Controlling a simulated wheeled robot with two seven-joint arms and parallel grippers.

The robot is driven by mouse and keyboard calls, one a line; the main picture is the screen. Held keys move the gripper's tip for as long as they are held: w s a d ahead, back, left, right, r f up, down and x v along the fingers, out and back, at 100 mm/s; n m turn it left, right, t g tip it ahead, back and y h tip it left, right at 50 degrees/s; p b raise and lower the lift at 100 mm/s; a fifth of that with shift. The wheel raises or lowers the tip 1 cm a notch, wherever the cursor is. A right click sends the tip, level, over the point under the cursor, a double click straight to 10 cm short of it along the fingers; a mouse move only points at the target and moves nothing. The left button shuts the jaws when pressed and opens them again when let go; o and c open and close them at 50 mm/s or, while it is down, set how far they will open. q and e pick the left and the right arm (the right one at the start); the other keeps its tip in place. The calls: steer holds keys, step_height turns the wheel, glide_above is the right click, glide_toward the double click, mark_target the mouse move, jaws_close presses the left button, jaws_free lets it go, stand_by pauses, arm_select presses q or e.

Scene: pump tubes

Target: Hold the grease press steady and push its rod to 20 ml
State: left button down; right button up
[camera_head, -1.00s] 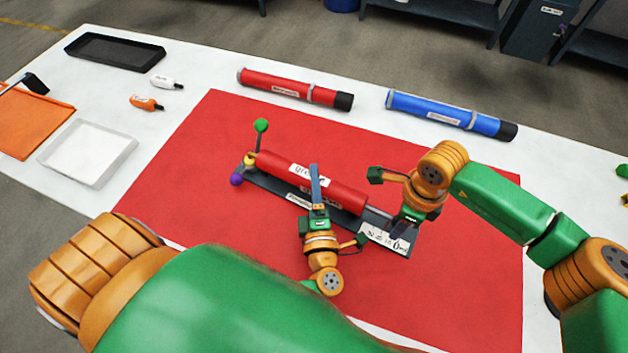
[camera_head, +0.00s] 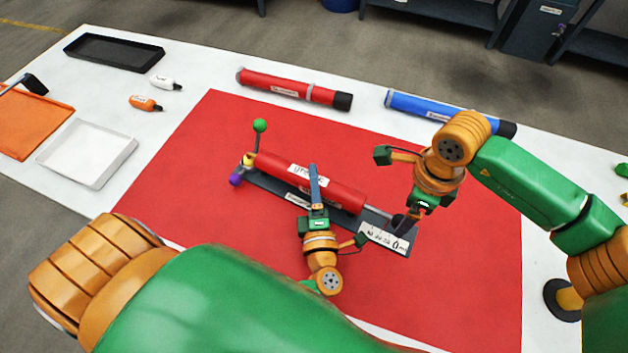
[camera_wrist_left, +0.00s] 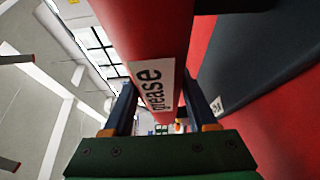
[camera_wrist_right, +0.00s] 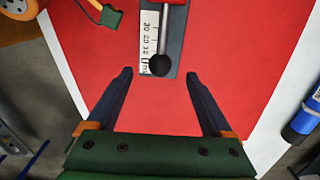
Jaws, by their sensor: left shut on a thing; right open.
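The red grease press (camera_head: 335,188) lies on a dark base on the red mat, its "grease" label facing up. My left gripper (camera_head: 314,190) is shut on its red barrel, one finger across it; the left wrist view shows the barrel (camera_wrist_left: 150,35) between both fingers. The rod (camera_wrist_right: 167,30) sticks out at the press's right end over a white scale (camera_head: 385,238), ending in a black knob (camera_wrist_right: 160,64). My right gripper (camera_wrist_right: 160,95) is open and empty, its fingers apart with the knob ahead of the gap, in line with the rod. The rod's exact reading is too small to tell.
A red tube (camera_head: 290,88) and a blue tube (camera_head: 420,108) lie behind the mat. The red mat (camera_head: 460,290) is clear at the front right.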

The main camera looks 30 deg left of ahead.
arm_select(q)
steer(key=shift+c, duration=0.6)
jaws_free()
steer(key=shift+a, duration=0.1)
steer(key=v, duration=0.7)
steer(key=shift+s, duration=0.2)
steer(key=shift+f, duration=0.1)
